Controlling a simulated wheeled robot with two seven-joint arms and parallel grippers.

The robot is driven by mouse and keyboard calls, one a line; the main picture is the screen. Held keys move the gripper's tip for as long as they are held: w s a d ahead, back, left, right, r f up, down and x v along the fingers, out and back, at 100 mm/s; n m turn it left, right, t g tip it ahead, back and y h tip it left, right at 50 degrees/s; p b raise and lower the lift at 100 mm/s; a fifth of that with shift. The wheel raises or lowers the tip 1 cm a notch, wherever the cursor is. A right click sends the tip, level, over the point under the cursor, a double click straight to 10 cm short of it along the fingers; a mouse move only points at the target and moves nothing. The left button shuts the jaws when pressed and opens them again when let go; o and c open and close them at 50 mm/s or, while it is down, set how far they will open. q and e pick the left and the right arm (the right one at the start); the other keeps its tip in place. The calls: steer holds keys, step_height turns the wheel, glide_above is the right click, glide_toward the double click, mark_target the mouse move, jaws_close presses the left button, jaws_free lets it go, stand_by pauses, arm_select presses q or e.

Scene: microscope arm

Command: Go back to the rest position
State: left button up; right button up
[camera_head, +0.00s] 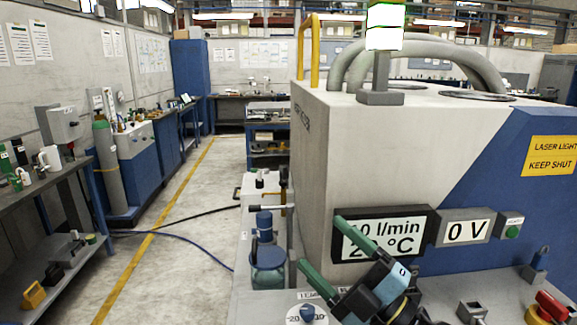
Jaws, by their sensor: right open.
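My right gripper (321,240) shows at the lower middle of the head view, in front of the large white and blue machine (390,150). Its two green fingers stand well apart, pointing up and left, with nothing between them. One finger overlaps the flow and temperature display (400,236) and hides part of its text. The other finger is over the machine's left lower edge, above a blue dial knob (307,313). I cannot tell whether the fingers touch anything. My left gripper is not in view.
A red knob (552,305) is at lower right. A blue-topped bottle (267,258) stands left of the machine. Shelves (45,185) line the left wall. The aisle floor (185,225) has hoses across it.

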steer(key=s+d+f+m+h, duration=0.3)
steer(key=d+f+m+h, duration=1.1)
steer(key=f+m+h, duration=0.4)
steer(key=s+d+f+m+g, duration=0.1)
steer(key=s+f+m+g, duration=0.1)
steer(key=s+f+g, duration=0.65)
steer(key=s+d+f+m+g, duration=0.1)
steer(key=s+f+m+g, duration=0.3)
steer(key=s, duration=0.8)
step_height(320, 180, down, 25)
steer(key=s+n, duration=0.2)
steer(key=n, duration=0.1)
steer(key=s+d+f+g, duration=0.1)
steer(key=s+d+f, duration=0.1)
steer(key=s+f, duration=1.3)
steer(key=shift+s+d+g, duration=0.3)
steer(key=shift+s+g, duration=0.05)
steer(key=shift+s, duration=0.25)
